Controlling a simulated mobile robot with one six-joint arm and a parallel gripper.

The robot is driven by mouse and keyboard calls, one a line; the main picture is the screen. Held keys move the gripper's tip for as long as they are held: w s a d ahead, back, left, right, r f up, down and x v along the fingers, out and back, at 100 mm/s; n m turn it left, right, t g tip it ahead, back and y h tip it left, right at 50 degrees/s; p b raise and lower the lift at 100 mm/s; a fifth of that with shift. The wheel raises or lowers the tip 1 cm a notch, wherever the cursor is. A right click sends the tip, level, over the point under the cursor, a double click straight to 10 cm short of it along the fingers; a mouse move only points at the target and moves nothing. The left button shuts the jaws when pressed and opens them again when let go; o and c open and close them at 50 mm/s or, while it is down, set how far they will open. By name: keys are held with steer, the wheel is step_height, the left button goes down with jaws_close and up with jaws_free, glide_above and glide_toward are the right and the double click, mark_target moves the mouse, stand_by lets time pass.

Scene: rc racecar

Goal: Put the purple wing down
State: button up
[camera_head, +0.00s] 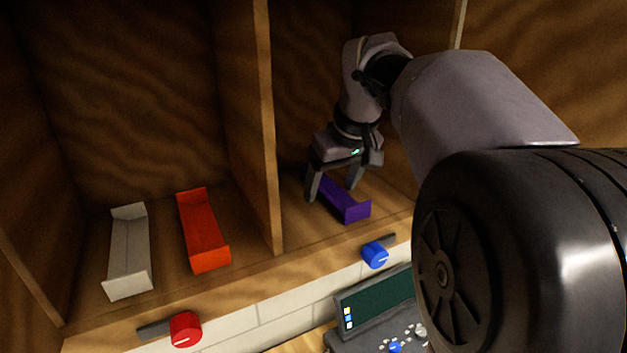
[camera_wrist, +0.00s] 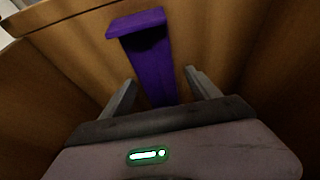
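The purple wing (camera_head: 350,208) lies in the right compartment of the wooden shelf, its near end towards the shelf's front edge. It also shows in the wrist view (camera_wrist: 152,68), running down between my fingers. My gripper (camera_head: 333,193) is above and around the wing's far part, pointing down. In the wrist view my gripper (camera_wrist: 158,82) has its fingers spread wide, with a gap on each side of the wing. The wing's far end is hidden behind my gripper. It appears to rest on the shelf floor.
A white wing (camera_head: 129,252) and a red wing (camera_head: 203,232) lie in the left compartment. A wooden divider (camera_head: 252,120) stands left of my gripper. Red (camera_head: 185,329) and blue (camera_head: 375,254) knobs are below the shelf edge. A device with a dark screen (camera_head: 378,300) stands lower down.

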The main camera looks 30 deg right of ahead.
mark_target(339, 199)
steer(key=p+v, duration=0.4)
steer(key=v, duration=0.2)
steer(key=shift+s, duration=0.2)
steer(key=s, duration=0.3)
steer(key=s+b, duration=0.1)
steer(key=s, duration=0.7)
steer(key=shift+s+d+f+b, duration=0.2)
steer(key=shift+d+f+b, duration=0.1)
steer(key=shift+b, duration=0.1)
